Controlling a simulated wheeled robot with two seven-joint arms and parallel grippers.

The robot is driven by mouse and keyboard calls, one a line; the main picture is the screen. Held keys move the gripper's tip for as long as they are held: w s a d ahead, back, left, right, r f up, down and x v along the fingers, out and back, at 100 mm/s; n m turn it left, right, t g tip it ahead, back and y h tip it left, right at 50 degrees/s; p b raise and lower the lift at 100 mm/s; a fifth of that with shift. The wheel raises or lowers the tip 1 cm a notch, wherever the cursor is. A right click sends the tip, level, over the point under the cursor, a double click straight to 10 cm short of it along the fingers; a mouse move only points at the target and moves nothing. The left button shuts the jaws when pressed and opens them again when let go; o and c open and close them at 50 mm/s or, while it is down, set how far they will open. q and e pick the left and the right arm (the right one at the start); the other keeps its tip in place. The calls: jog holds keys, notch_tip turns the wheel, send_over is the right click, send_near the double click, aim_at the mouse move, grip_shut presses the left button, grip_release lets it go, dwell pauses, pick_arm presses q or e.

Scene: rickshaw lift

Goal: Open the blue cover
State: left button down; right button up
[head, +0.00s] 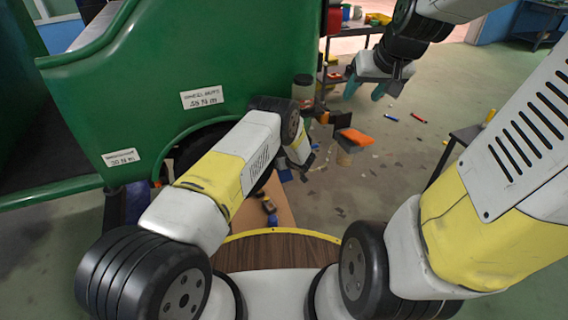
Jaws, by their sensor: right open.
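I cannot make out a blue cover with certainty. A dark blue panel (126,205) stands under the green rickshaw body (150,75) at the left, partly hidden by my left arm. A small blue item (269,205) lies on the brown board ahead of my base. My right gripper (366,90) hangs at the upper right, its two teal-tipped fingers apart and nothing between them. It is well away from both blue things. My left arm reaches across the middle, beside the rickshaw's wheel arch; its gripper end (290,173) is small and dark, and its fingers are not clear.
White labels (202,95) are on the green body. Behind stands a shelf (350,75) with containers. An orange item (356,137) sits near my left arm's end. Pens (419,117) and scraps lie on the floor. Free floor lies at the centre right.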

pick_arm(q)
jog(key=shift+s+d+f, duration=0.1)
jog(key=shift+s+f, duration=0.1)
jog(key=shift+s+d+f+t, duration=0.15)
jog(key=shift+s+f+t, duration=0.35)
jog(key=shift+t, duration=0.2)
jog(key=shift+w+r, duration=0.15)
jog(key=shift+r, duration=0.1)
pick_arm(e)
jog(key=s+a+r, duration=0.2)
jog(key=s+a, duration=0.2)
jog(key=s, duration=0.3)
jog(key=s+a+r+y, duration=0.1)
jog(key=s+a, duration=0.3)
jog(key=s, duration=0.4)
jog(key=shift+s+r+n+g+y, duration=0.15)
jog(key=shift+r+n+g+y, duration=0.15)
jog(key=shift+r+g, duration=0.15)
